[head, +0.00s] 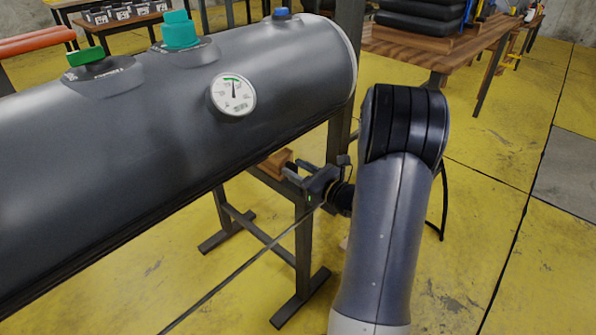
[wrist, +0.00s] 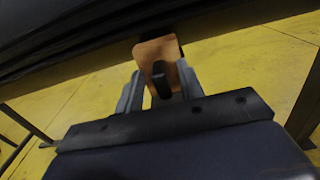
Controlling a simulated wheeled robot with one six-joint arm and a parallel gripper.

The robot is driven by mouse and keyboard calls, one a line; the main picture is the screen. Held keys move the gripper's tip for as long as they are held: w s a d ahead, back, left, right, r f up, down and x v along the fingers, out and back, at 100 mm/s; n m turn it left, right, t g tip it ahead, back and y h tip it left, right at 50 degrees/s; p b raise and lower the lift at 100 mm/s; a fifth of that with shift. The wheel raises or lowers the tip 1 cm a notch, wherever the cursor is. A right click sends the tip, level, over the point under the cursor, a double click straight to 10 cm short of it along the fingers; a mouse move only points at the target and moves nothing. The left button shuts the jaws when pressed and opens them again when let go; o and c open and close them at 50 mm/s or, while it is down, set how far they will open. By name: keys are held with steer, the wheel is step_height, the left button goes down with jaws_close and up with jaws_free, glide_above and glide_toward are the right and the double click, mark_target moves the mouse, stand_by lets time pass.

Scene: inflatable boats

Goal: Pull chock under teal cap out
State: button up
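The teal cap (head: 181,32) stands on top of the grey boat tube (head: 150,120), between a green and a blue cap. A brown wooden chock (head: 274,163) shows below the tube's lower edge in the head view, partly hidden by the tube and my gripper. In the wrist view the chock (wrist: 157,48) sits under the dark tube, with a dark handle (wrist: 161,80) pointing toward me. My gripper (head: 291,170) is at the chock. In the wrist view its two fingers stand apart on either side of the handle, with gaps visible on both sides.
A green cap (head: 87,56), a blue cap (head: 281,13) and a pressure gauge (head: 233,94) are on the tube. Dark stand legs (head: 303,240) are close to my gripper. A wooden table (head: 430,47) with black stacked items stands behind. Yellow floor (head: 490,140) is open at right.

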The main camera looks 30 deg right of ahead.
jaws_close()
stand_by(0.3)
steer(key=shift+s, duration=0.1)
